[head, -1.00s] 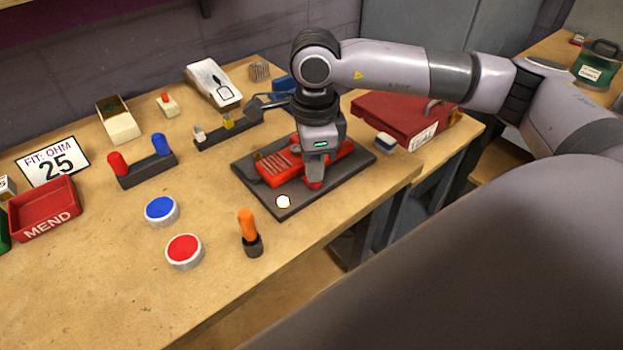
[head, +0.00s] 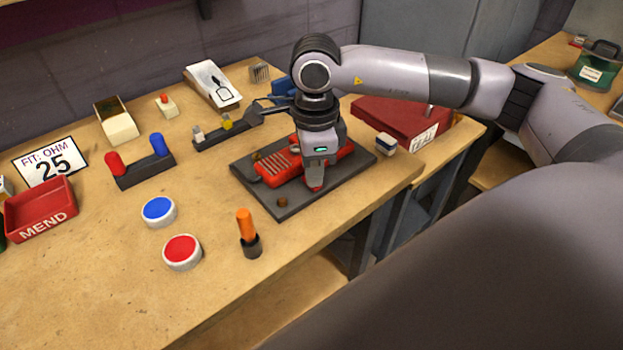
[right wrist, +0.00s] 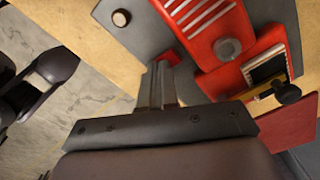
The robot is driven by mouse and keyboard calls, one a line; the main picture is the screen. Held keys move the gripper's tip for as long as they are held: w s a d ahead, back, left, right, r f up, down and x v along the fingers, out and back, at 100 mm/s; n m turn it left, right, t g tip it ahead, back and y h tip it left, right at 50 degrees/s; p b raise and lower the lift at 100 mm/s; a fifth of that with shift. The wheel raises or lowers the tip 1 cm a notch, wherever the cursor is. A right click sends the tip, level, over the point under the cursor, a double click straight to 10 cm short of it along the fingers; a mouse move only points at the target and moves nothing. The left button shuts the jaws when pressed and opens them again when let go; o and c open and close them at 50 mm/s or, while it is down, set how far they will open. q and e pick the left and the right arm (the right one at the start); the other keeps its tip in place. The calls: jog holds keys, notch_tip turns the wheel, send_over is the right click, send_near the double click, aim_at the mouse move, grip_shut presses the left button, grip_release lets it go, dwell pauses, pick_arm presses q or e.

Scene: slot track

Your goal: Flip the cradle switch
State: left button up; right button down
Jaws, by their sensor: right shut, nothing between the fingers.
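The cradle is a dark grey plate (head: 252,184) with a red device (head: 276,168) lying on it, near the table's front edge. A small round lamp (head: 283,202) on the plate's near corner is brown and unlit; it also shows in the right wrist view (right wrist: 121,18). My right gripper (head: 315,187) points down over the plate, shut and empty. In the right wrist view its fingertips (right wrist: 160,66) are beside a small red part (right wrist: 169,57), likely the switch. The fingers partly hide this part, and I cannot tell whether they touch it. My left gripper is out of view.
An orange-handled tool (head: 246,225), a red button (head: 182,251) and a blue button (head: 159,211) are to the left. The table's front edge is close by.

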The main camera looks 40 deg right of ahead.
jog(key=shift+r+p, duration=2.15)
jog(key=shift+r, duration=1.25)
